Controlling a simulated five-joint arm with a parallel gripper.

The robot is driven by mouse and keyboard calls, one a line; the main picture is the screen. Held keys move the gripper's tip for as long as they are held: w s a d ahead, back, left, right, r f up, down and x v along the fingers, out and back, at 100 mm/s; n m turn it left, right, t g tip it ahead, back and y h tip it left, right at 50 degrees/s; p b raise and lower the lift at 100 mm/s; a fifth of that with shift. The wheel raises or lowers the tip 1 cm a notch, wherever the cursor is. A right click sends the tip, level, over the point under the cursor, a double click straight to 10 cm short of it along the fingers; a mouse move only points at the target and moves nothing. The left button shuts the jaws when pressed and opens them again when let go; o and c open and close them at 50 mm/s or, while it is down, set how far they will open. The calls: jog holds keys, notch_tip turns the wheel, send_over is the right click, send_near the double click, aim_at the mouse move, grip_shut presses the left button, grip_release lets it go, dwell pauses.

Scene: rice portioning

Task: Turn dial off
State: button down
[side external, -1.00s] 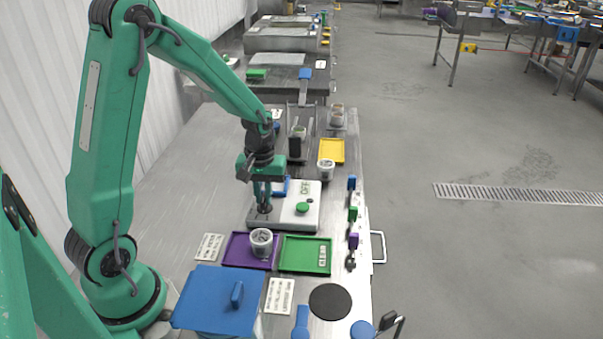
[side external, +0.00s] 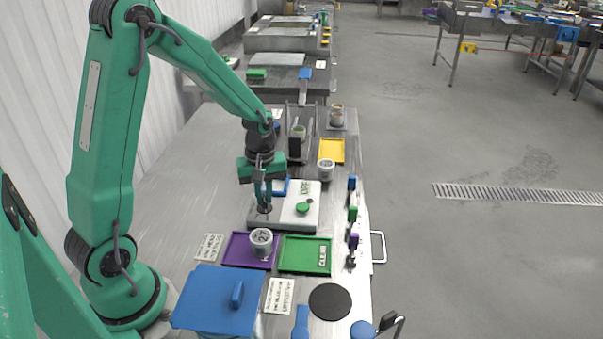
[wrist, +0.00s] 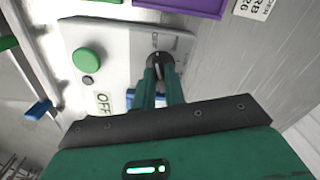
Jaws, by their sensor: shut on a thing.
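The dial is a dark round knob (wrist: 160,62) on a pale control box (side external: 288,222), with small markings around it in the wrist view. My gripper (side external: 264,202) points down at the box's left part and is shut on the dial. In the wrist view its two green fingers (wrist: 160,82) stand on either side of the dial's raised grip. A pale line shows on the dial between the fingertips. The box also carries a green button (wrist: 89,61), a small dark round spot (wrist: 88,80) and the word OFF. The fingers partly hide the dial.
In front of the box lie a purple tray (side external: 236,250) with a cup (side external: 261,242) and a green tray (side external: 300,265). A yellow tray (side external: 332,150) and another cup (side external: 326,170) stand behind. Coloured-handled tools (side external: 352,213) line the right edge. The table left of the box is clear.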

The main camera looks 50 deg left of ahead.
aim_at(264, 199)
jog(key=c, duration=1.5)
grip_release()
jog(key=shift+o, duration=0.2)
jog(key=shift+r, duration=0.1)
jog(key=shift+r, duration=3.9)
jog(key=s+d+r+m+t, duration=0.5)
jog(key=s+d+r+m, duration=0.4)
jog(key=s+r+m, duration=0.2)
jog(key=s+m, duration=0.2)
jog(key=s, duration=0.1)
jog(key=shift+d+r+t, duration=0.3)
jog(key=shift+d+r, duration=0.1)
